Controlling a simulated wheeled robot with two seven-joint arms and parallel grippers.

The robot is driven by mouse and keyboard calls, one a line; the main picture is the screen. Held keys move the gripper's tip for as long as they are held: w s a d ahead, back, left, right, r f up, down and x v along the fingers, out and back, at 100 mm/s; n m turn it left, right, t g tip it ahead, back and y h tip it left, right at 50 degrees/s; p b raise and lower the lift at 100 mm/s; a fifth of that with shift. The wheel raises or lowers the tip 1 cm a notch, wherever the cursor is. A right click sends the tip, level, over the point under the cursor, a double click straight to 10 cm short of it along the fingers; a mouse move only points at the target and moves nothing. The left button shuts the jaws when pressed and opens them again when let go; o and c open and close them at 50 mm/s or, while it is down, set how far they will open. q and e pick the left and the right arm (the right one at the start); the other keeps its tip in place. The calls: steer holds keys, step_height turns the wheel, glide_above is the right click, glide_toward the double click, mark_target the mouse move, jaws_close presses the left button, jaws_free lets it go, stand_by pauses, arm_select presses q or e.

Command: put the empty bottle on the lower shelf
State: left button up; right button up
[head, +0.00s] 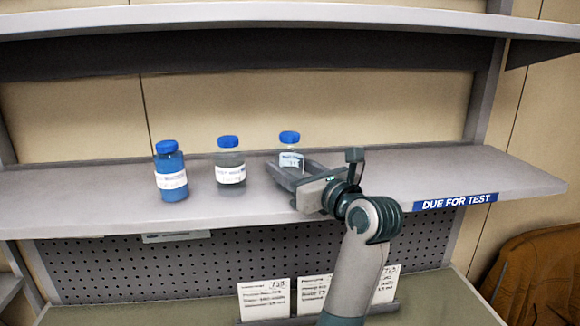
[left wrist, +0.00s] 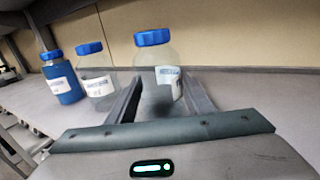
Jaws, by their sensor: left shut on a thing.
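A clear bottle (head: 291,158) with a blue cap and white label looks empty and stands upright on the grey shelf (head: 110,212) that carries the "DUE FOR TEST" strip. My left gripper (head: 285,172) is shut on this bottle, with its fingers low on either side. The left wrist view also shows the clear bottle (left wrist: 153,60) between the fingers (left wrist: 160,90), its lower part partly hidden. My right gripper is not in view.
A blue-filled bottle (head: 171,172) and another clear bottle (head: 230,165) stand to the left on the same shelf. An upper shelf (head: 300,14) runs above. Below are a perforated panel (head: 150,265) and white cards (head: 264,299). The shelf's right end is clear.

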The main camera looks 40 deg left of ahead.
arm_select(q)
steer(key=shift+f, duration=0.2)
steer(key=o, duration=1.1)
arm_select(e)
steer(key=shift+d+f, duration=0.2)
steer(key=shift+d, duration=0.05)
arm_select(q)
steer(key=shift+r, duration=0.2)
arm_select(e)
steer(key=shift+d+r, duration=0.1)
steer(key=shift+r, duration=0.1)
arm_select(q)
steer(key=shift+s+d+f+b, duration=0.2)
steer(key=shift+d+b, duration=0.2)
steer(key=shift+d, duration=0.15)
steer(key=b+v, duration=0.4)
steer(key=v, duration=0.5)
steer(key=shift+w+d+b, duration=0.1)
steer(key=shift+d+b, duration=0.25)
steer(key=shift+b, duration=0.05)
steer(key=shift+d+r, duration=0.25)
steer(key=shift+d, duration=0.4)
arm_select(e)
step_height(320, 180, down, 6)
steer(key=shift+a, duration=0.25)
